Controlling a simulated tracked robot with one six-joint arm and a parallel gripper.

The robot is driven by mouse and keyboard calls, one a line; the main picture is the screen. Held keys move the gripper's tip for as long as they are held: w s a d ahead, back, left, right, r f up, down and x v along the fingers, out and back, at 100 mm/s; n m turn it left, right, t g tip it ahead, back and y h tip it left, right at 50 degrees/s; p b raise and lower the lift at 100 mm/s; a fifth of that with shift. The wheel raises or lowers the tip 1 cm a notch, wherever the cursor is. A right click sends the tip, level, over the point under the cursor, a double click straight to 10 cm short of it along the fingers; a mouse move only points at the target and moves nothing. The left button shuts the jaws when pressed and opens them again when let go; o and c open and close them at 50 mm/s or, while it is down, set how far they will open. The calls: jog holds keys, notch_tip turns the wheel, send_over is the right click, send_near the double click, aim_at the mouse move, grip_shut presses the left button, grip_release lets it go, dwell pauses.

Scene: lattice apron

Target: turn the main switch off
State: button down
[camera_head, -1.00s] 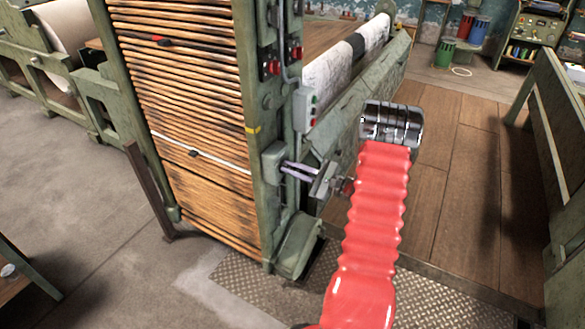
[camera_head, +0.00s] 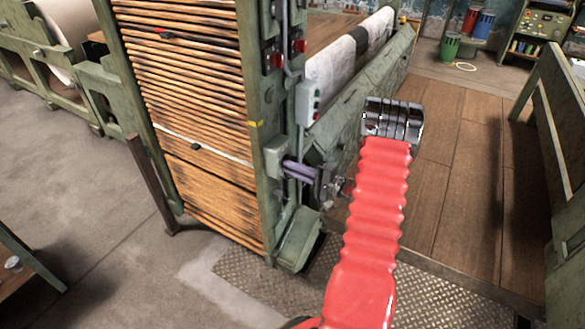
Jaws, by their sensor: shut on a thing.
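A small grey-green box (camera_head: 274,155), which looks like the main switch, is fixed to the side of the green machine post, low on its front. My gripper (camera_head: 288,165) reaches it from the right, with its fingers pointing left at the box's right side. The fingers are close together and shut on a small part there, which looks like the switch's handle. The fingertips hide that part, so I cannot read its position.
A push-button box (camera_head: 308,102) with red and green buttons sits just above my gripper. Red fittings (camera_head: 289,53) are higher on the post. A green guard (camera_head: 299,240) lies below. Plank floor (camera_head: 450,190) is open to the right.

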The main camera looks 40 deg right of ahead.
jog(key=shift+a+f+n, duration=0.25)
jog(key=shift+a+n, duration=0.05)
jog(key=shift+n, duration=0.3)
jog(key=shift+f, duration=0.1)
jog(key=c, duration=1.8)
grip_release()
jog(key=shift+d, duration=0.1)
jog(key=v, duration=1.3)
jog(key=shift+s+d, duration=0.25)
jog(key=shift+s, duration=0.1)
